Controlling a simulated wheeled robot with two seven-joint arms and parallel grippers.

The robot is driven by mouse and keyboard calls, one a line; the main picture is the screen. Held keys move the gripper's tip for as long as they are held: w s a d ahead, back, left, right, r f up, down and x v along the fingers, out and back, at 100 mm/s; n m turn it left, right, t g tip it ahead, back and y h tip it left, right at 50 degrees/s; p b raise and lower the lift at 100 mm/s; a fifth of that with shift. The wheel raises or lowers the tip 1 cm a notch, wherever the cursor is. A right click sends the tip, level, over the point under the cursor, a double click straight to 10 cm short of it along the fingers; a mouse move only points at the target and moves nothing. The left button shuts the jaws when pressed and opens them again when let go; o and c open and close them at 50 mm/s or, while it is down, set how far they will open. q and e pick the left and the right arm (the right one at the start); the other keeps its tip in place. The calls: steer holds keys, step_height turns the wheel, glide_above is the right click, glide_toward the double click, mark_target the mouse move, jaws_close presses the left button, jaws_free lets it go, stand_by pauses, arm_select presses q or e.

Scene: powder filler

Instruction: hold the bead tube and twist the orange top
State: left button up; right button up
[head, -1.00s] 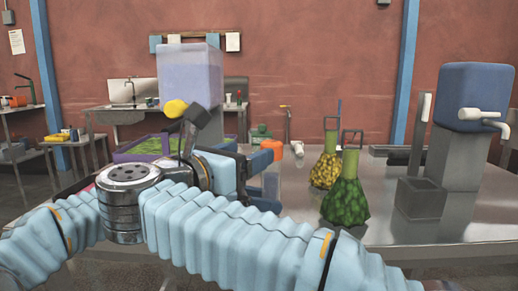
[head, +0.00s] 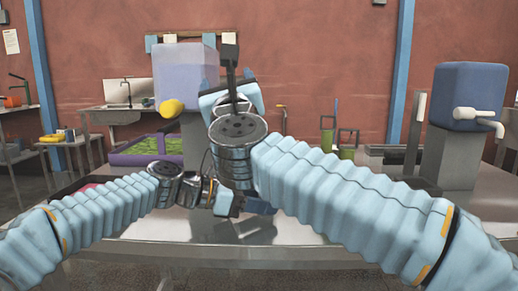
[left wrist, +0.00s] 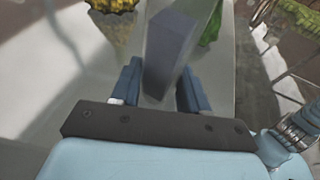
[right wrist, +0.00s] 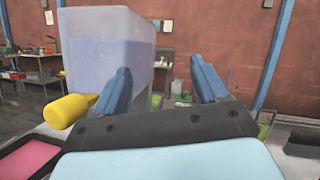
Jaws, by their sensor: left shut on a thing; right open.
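My left gripper (head: 250,206) is low over the metal table in the head view. In the left wrist view its blue fingers (left wrist: 158,78) are closed on a clear tube (left wrist: 172,45), which looks bluish-grey inside and leans slightly. My right gripper (head: 232,98) is raised above it in the head view, pointing away from me. The right wrist view shows its fingers (right wrist: 162,72) apart with nothing between them. The orange top is not visible in any current view. My right arm covers the area above the left gripper in the head view.
A large translucent bin with a yellow spout (head: 172,107) stands behind my grippers on the left. A purple tray (head: 130,158) of green material is beside it. A blue tank (head: 468,95) with a white tap stands at right. A yellow-filled flask (left wrist: 112,28) is near the tube.

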steer(key=s+d+f+n+g+y, duration=0.3)
steer(key=d+f+n+g+y, duration=0.3)
steer(key=d+f+g+y, duration=0.8)
steer(key=w+a+h, duration=0.1)
steer(key=w+a, duration=0.1)
steer(key=w+a+t+h, duration=0.1)
steer(key=w+a, duration=0.1)
steer(key=a, duration=0.1)
steer(key=w+a+r+t+h, duration=0.1)
steer(key=w+a, duration=0.1)
steer(key=a, duration=0.1)
